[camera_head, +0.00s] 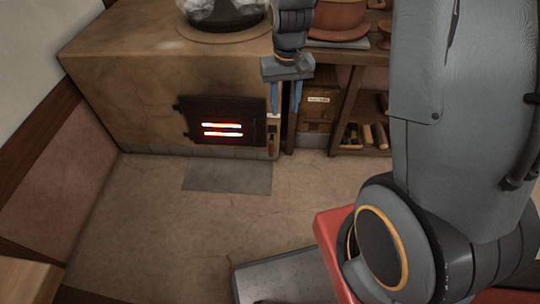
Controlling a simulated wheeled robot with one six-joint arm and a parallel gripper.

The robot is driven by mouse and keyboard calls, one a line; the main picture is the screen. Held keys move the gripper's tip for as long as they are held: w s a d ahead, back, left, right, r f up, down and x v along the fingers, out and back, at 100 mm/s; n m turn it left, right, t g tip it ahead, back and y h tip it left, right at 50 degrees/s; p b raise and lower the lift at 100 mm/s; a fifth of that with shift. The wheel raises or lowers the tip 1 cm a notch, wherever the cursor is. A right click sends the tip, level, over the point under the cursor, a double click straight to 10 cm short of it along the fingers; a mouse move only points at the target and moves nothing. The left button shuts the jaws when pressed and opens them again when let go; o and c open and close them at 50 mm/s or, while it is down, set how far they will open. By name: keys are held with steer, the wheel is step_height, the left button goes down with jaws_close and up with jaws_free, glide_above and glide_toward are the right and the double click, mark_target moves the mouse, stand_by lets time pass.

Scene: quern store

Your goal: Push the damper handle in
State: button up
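My gripper (287,111) hangs in front of the right end of the clay stove (150,105), with its blue fingers pointing down. The fingers stand apart with nothing visible between them. Just below the left finger, at the stove's right front corner, is a small upright brown piece (272,145) with a pale part above it. It may be the damper handle, but it is too small and partly covered by the finger to be sure. I cannot tell whether the gripper touches it.
A dark fire door (225,120) with two glowing slots is left of the gripper. A wooden shelf (345,110) with pots and tools stands to the right. A glass-like bowl (225,12) sits on the stove.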

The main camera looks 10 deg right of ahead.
steer(key=b, duration=1.5)
glide_above(271, 148)
steer(key=shift+m, duration=0.4)
steer(key=f, duration=1.9)
steer(key=w+f, duration=0.1)
steer(key=f, duration=0.9)
steer(key=shift+d+f, duration=0.15)
steer(key=shift+f, duration=0.15)
steer(key=shift+w+f, duration=0.1)
steer(key=shift+f, duration=0.3)
step_height(271, 148, down, 8)
steer(key=shift+r+b, duration=0.25)
steer(key=shift+b, duration=1)
jaws_close()
